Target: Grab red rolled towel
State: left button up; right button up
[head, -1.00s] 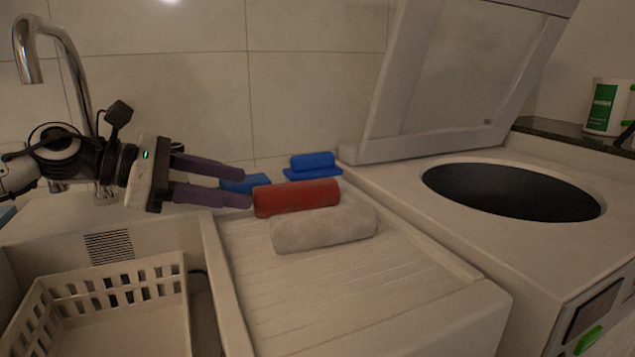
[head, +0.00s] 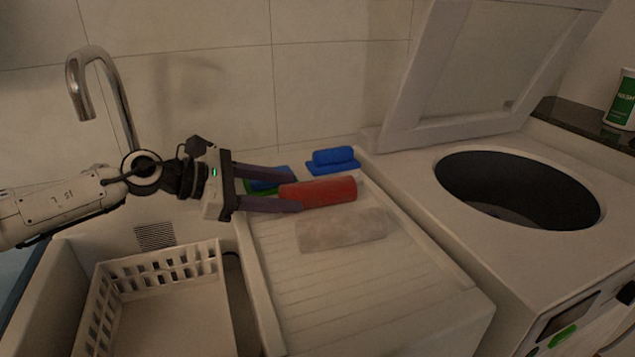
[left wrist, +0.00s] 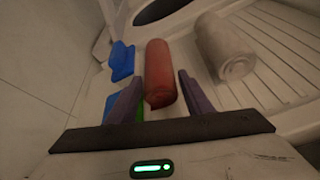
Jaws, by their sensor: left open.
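The red rolled towel (head: 325,191) lies on the ribbed drainboard, behind a beige rolled towel (head: 345,230). My left gripper (head: 299,191) is open at the red towel's left end, its two fingers pointing right. In the left wrist view, the near end of the red towel (left wrist: 160,78) shows between the spread fingers of my left gripper (left wrist: 158,88). The beige towel (left wrist: 224,45) lies to the right, outside the fingers. Whether a finger touches the red towel I cannot tell. My right gripper is not in view.
A white basket (head: 160,265) sits in the sink at left, below a faucet (head: 95,85). A top-loading washer (head: 480,255) with raised lid stands right.

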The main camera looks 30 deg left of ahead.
aim_at(293, 188)
pick_arm(q)
jog(key=shift+w+d+r+p, duration=0.1)
jog(key=shift+w+p, duration=0.05)
jog(key=shift+p, duration=0.15)
jog(key=p+x, duration=0.2)
jog(key=p, duration=0.1)
jog(key=shift+w+d+r, duration=0.15)
jog(key=shift+w+d, duration=0.05)
jog(key=shift+w, duration=0.1)
jog(key=shift+f+p+x, duration=0.25)
jog(key=shift+p+x, duration=0.3)
jog(key=shift+x, duration=0.45)
jog(key=shift+f, duration=0.2)
jog(key=c, duration=0.8)
jog(key=shift+r, duration=0.1)
